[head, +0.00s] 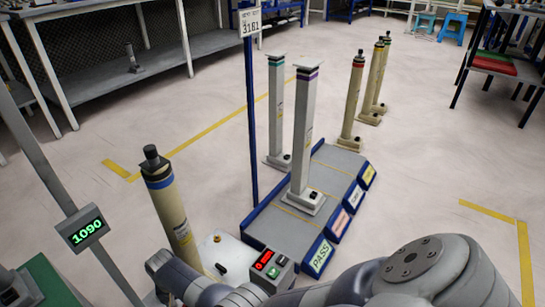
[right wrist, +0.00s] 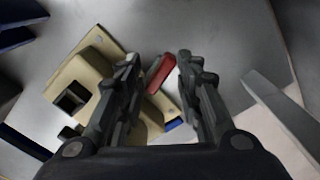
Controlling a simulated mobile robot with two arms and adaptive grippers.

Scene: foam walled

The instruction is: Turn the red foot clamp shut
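The red clamp (right wrist: 158,73) shows in the right wrist view as a short red bar beside a beige foot (right wrist: 85,70) on a grey surface. My right gripper (right wrist: 158,62) is open, with one finger on each side of the red bar's line. I cannot tell whether either finger touches it. In the head view, a beige post with a blue band (head: 172,205) stands at the front left, and my right arm hides its lower end. The red clamp cannot be made out there. My left gripper is not in view.
A control box with a red display (head: 268,268) sits in front. A 1090 display (head: 86,228) is left.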

